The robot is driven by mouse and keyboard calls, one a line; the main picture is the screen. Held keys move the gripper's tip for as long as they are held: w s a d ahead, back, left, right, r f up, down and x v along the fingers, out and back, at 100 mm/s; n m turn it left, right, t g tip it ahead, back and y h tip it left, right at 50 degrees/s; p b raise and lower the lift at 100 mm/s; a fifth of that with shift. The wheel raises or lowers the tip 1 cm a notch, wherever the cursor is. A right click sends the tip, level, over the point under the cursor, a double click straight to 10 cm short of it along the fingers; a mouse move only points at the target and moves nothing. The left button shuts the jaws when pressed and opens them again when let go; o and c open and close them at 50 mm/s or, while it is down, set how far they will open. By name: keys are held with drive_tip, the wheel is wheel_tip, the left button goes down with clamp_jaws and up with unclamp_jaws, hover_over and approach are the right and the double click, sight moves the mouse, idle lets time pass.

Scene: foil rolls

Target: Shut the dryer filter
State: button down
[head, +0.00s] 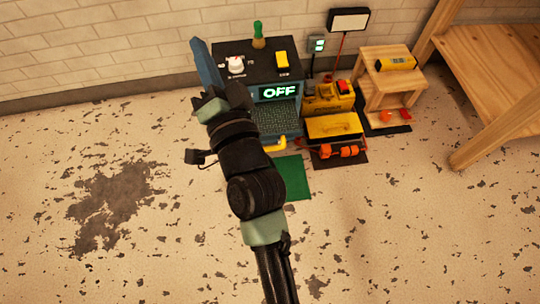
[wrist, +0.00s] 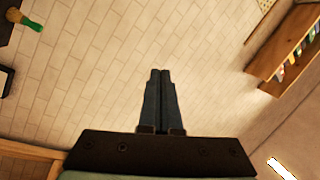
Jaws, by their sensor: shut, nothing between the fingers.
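The dryer-like machine (head: 262,94) stands against the wall, with a black top and an "OFF" display. A teal mesh panel (head: 277,118), which looks like the filter, shows at its front below the display, with a yellow handle (head: 275,145) at its lower edge. How far it is out is hard to tell. My gripper (wrist: 160,72) is shut and empty in the wrist view, with bare wall behind the fingertips. In the head view my arm's end is at the machine's left side, and my arm covers part of its front. A blue slab (head: 207,64) rises there; I cannot tell what it belongs to.
A green-handled brush (head: 258,34), a white knob (head: 236,65) and a yellow block (head: 282,60) are on the machine's top. Right of it are a yellow toolbox (head: 328,98), orange rolls (head: 338,151) and a wooden stand (head: 392,66). Floor at left is clear.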

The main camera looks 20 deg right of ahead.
drive_tip(key=s+d+f+m+g+h+b, duration=0.15)
drive_tip(key=s+d+f+m+b, duration=0.35)
drive_tip(key=f, duration=1)
drive_tip(key=s+d+f+m+g+h+b, duration=0.1)
drive_tip(key=s+f+g+b, duration=0.15)
drive_tip(key=f+b, duration=0.85)
drive_tip(key=s+d+f+m+g+h+b, duration=0.1)
drive_tip(key=s+d+f+m+b, duration=0.2)
drive_tip(key=f, duration=1.7)
drive_tip(key=b+x, duration=0.2)
drive_tip(key=x, duration=1)
drive_tip(key=shift+w+b, duration=0.3)
drive_tip(key=shift+b, duration=0.1)
